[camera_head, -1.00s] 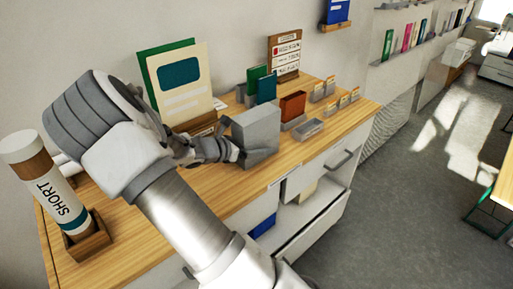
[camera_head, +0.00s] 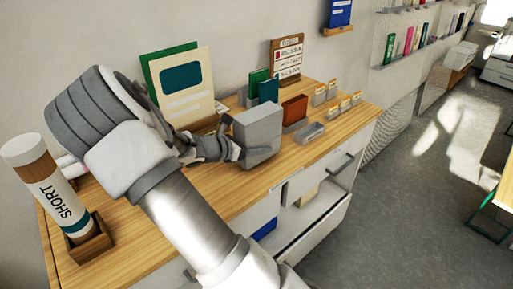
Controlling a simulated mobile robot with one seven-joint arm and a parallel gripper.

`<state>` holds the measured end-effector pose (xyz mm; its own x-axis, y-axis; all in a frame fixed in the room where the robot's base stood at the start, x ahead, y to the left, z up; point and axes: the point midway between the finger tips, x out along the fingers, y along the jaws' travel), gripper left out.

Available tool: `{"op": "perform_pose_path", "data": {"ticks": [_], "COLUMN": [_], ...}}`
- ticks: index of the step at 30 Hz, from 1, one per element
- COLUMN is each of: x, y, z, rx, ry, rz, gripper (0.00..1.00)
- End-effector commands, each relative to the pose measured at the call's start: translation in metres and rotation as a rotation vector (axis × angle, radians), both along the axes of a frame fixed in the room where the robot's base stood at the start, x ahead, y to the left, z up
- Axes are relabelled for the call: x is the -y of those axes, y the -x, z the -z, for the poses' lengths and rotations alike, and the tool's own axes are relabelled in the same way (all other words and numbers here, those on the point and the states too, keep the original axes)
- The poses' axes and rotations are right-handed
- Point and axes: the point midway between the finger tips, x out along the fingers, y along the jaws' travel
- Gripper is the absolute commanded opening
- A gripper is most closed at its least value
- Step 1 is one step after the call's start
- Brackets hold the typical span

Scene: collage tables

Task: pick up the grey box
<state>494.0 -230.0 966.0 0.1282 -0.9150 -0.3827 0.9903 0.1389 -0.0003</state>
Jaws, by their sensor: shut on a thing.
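The grey box (camera_head: 259,134) is a plain upright block above the middle of the wooden counter, slightly tilted in the picture. My gripper (camera_head: 236,151) is at the box's left side, shut on it. The fingers are dark and small in the view, and part of them is hidden by the box. I cannot tell clearly how far the box's base is from the counter. My arm crosses the front of the counter from the lower middle.
An open drawer (camera_head: 315,225) juts out below.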

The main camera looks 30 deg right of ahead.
Motion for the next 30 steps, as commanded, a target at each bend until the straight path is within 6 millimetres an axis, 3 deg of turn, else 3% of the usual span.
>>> {"op": "perform_pose_path", "data": {"ticks": [7,14,24,30], "x": [0.001,0.027,0.083,0.103], "y": [0.0,0.011,0.035,0.042], "z": [-0.028,-0.042,-0.079,-0.091], "rx": [0.005,0.003,0.004,0.002], "ry": [0.0,0.002,0.0,0.001], "rz": [0.002,0.004,0.004,0.002], "gripper": [0.05,0.05,0.05,0.05]}}
